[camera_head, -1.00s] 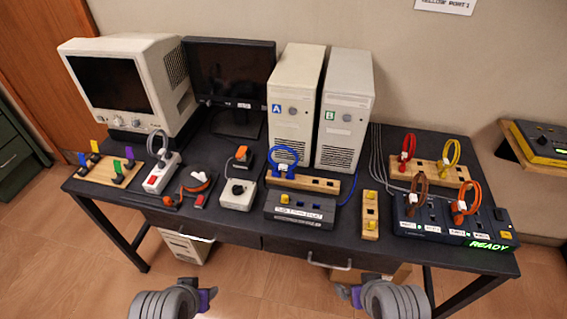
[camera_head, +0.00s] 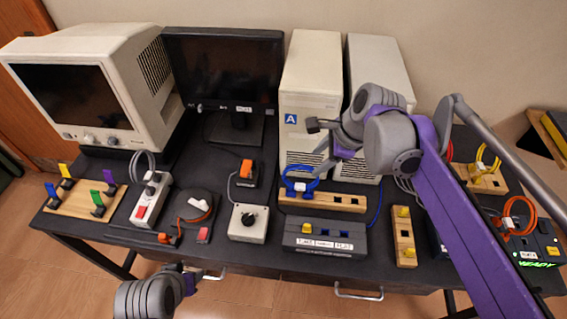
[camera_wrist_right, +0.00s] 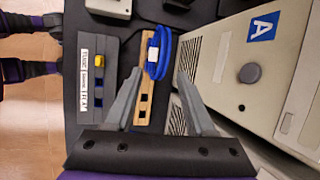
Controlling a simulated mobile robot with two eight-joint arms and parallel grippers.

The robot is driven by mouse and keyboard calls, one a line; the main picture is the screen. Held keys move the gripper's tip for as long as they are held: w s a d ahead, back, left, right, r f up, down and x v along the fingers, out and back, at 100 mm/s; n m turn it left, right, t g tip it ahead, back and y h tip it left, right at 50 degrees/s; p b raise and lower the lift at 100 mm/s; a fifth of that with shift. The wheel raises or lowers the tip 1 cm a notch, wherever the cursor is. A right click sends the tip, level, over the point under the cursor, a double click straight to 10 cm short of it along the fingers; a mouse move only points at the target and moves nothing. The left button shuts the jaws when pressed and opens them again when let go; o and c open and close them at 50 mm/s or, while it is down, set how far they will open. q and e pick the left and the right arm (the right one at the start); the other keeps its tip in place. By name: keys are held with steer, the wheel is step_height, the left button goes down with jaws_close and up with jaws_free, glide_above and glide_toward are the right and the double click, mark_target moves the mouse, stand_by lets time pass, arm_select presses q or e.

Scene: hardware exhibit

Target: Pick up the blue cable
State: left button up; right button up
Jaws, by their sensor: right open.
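The blue cable (camera_head: 300,185) is a coiled loop standing in the left end of a wooden holder (camera_head: 345,203), in front of the tower marked A. My right gripper (camera_head: 318,148) is open and empty, above and slightly right of the loop. In the right wrist view, the blue cable (camera_wrist_right: 161,50) with its white band lies just beyond the two spread fingertips (camera_wrist_right: 158,78), between their lines, apart from them. My left gripper (camera_head: 190,280) hangs low in front of the desk; its jaws are too unclear to read.
Two computer towers (camera_head: 308,85) stand close behind the holder. A grey switch box (camera_head: 325,238) sits in front of it, a knob box (camera_head: 248,222) to the left and a small wooden block (camera_head: 404,238) to the right. A monitor (camera_head: 225,70) stands at the back.

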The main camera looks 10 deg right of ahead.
mark_target(303, 169)
steer(key=shift+w+a+r+m, duration=0.15)
steer(key=shift+w+m, duration=0.25)
steer(key=shift+w, duration=0.5)
steer(key=shift+w+a+f, duration=0.2)
steer(key=shift+w+f, duration=0.05)
steer(key=shift+w, duration=0.05)
steer(key=x, duration=0.4)
steer(key=shift+s+f, duration=0.2)
steer(key=shift+s, duration=0.2)
steer(key=x, duration=0.5)
steer(key=shift+s+a+f+b, duration=0.15)
steer(key=shift+a+f+b, duration=0.1)
steer(key=shift+f+b, duration=0.1)
steer(key=shift+c, duration=0.2)
jaws_close()
